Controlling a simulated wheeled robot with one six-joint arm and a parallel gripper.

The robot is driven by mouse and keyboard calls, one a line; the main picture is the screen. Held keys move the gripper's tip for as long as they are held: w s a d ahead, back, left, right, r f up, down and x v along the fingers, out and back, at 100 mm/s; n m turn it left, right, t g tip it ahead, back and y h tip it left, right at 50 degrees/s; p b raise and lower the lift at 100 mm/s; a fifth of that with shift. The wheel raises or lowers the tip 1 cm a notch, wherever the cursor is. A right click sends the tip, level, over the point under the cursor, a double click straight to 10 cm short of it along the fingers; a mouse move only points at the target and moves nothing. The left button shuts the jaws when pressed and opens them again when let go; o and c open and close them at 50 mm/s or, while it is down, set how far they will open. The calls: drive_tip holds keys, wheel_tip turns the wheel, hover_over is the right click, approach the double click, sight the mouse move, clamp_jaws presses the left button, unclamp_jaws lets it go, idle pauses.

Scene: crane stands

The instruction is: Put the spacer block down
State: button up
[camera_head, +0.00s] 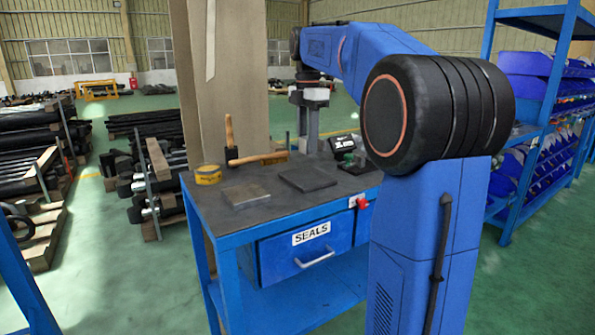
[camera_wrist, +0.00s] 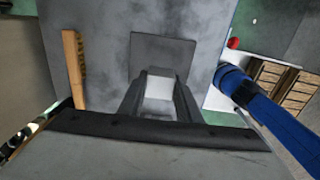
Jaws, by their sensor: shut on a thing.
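The spacer block (camera_wrist: 158,92) is a light grey block between the two dark fingers of my gripper (camera_wrist: 159,84) in the wrist view. My gripper is shut on it. In the wrist view the block overlaps the near edge of a dark square pad (camera_wrist: 160,50) lying on the bench top. I cannot tell the height of the block above the bench. In the head view my gripper (camera_head: 308,140) points down over the far part of the workbench (camera_head: 275,205), behind the dark pad (camera_head: 307,179). The block is not clearly visible there.
A brush (camera_head: 262,158) lies on the bench beside my gripper; its wooden back (camera_wrist: 72,65) shows in the wrist view. A hammer (camera_head: 230,140), a yellow tape roll (camera_head: 208,174), a grey metal plate (camera_head: 246,195) and a black device (camera_head: 342,143) also occupy the top.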

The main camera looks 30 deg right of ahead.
sight(307, 176)
drive_tip(key=shift+f, duration=3.55)
drive_tip(key=shift+f, duration=0.1)
drive_tip(key=o, duration=1.2)
drive_tip(key=shift+c, duration=0.2)
wheel_tip(307, 176, up, 12)
drive_tip(key=shift+r, duration=0.1)
